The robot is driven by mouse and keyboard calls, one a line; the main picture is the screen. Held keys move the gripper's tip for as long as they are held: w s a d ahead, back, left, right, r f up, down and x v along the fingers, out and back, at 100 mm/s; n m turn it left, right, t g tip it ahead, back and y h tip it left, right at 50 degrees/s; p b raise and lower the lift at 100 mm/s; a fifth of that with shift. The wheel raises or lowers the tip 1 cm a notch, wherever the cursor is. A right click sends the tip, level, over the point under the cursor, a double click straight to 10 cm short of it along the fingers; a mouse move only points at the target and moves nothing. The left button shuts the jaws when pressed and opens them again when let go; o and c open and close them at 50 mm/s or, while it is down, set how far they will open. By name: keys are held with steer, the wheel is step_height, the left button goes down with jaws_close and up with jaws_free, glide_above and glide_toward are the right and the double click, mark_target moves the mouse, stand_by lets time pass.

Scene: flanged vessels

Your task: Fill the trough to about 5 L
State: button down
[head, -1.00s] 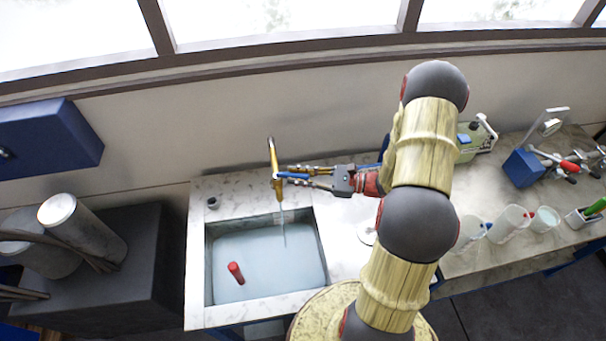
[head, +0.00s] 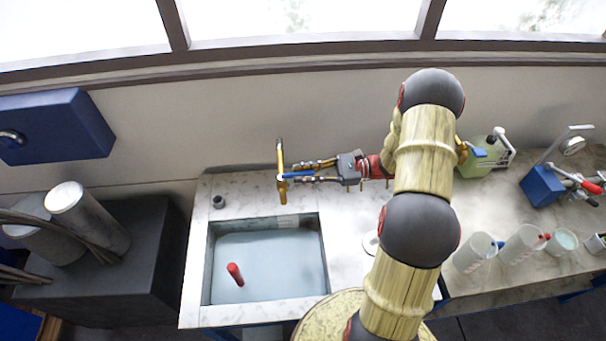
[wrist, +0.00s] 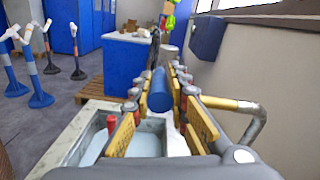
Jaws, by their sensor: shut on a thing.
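The trough (head: 207,262) is a pale basin set in a marble-like counter, with water (head: 275,268) in it. A red cylinder (head: 235,274) stands tilted in the water, and a red piece shows in the wrist view (wrist: 111,124). The brass tap (head: 281,160) rises behind the trough's back edge. No stream shows below its spout. Its blue lever (wrist: 160,92) points toward my gripper (head: 297,173), whose fingers lie on both sides of it. My gripper is shut on the lever.
A round metal fitting (head: 218,201) sits on the counter left of the tap. At right are a green jug (head: 480,158), clear beakers (head: 476,252) and a blue block (head: 541,186). A blue wall box (head: 55,125) hangs at left above metal cylinders (head: 90,220).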

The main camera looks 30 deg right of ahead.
steer(key=shift+d+r, duration=0.1)
steer(key=c, duration=1.8)
jaws_free()
steer(key=shift+o, duration=0.4)
steer(key=v, duration=1.2)
